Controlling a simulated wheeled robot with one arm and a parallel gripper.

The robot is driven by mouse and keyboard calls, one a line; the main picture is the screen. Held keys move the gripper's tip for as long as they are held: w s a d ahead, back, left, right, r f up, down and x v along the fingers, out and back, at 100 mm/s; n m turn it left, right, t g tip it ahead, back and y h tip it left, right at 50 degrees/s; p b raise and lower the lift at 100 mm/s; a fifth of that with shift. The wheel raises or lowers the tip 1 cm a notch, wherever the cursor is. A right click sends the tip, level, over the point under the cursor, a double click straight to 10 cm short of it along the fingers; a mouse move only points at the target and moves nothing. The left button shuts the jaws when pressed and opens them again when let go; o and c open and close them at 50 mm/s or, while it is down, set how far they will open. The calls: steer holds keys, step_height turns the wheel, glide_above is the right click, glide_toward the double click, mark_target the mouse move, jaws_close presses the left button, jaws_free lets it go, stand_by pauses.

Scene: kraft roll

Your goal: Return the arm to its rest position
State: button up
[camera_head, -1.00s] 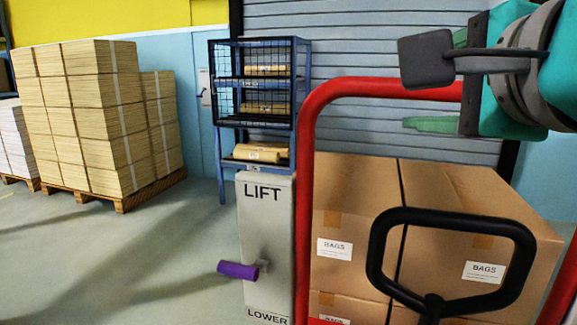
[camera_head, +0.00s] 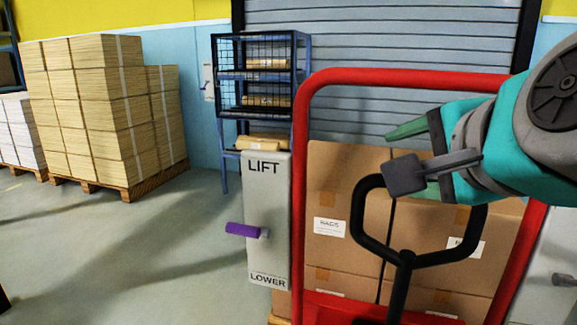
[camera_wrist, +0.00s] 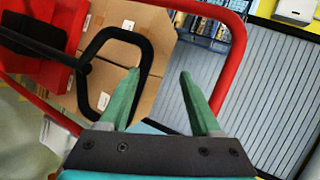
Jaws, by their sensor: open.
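My gripper (camera_head: 412,158) is at the right of the head view, in front of the cartons and beside the red frame. In the wrist view its two green fingers (camera_wrist: 160,95) are spread apart with nothing between them. My teal and grey arm comes in from the right edge of the head view. The black loop handle (camera_head: 364,215) is just below and left of the gripper in the head view. Part of the loop is hidden behind the wrist.
A red tubular frame (camera_head: 304,150) surrounds brown cartons (camera_head: 345,180). A grey LIFT/LOWER post (camera_head: 268,200) with a purple lever (camera_head: 242,230) stands left of it. A blue wire rack (camera_head: 225,125) and a pallet stack (camera_head: 85,110) stand behind. The floor at left is clear.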

steer(key=s+f+n+g, duration=0.3)
steer(key=f+n+g, duration=0.5)
steer(key=f, duration=1.8)
steer(key=s+d+f+n+g+h, duration=0.1)
steer(key=s+f+n+g, duration=0.6)
steer(key=s+f, duration=0.5)
steer(key=shift+s+d+f+h, duration=0.2)
steer(key=shift+f+h, duration=0.1)
steer(key=shift+f, duration=0.1)
steer(key=shift+w, duration=0.1)
